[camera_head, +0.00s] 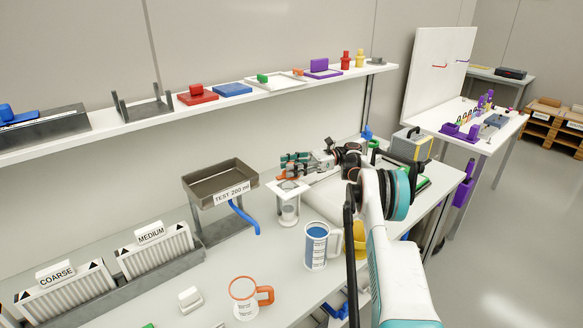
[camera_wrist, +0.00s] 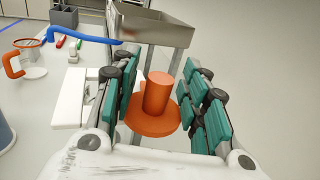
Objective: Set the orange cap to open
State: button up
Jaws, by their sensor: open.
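The orange cap (camera_wrist: 157,94) shows in the wrist view as an upright round knob on a wider orange disc. My gripper (camera_wrist: 161,78) is open, with its green-padded fingers on either side of the knob. Gaps show between the pads and the knob. In the head view my gripper (camera_head: 296,163) is above the bench, over a small white-topped stand (camera_head: 289,187) with a clear glass-like body. A bit of orange shows under the fingers there, and the rest of the cap is hidden. I cannot tell the cap's setting.
A grey tray labelled TEST 200 ml (camera_head: 220,183) stands just left of my gripper, with a blue tube (camera_head: 243,216) below it. A blue-filled mug (camera_head: 317,247) and an orange-handled cup (camera_head: 247,297) stand nearer the front. A shelf (camera_head: 190,107) runs above and behind.

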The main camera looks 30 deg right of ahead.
notch_tip(320, 180, up, 10)
jog(key=shift+f, duration=0.15)
dwell(0.3)
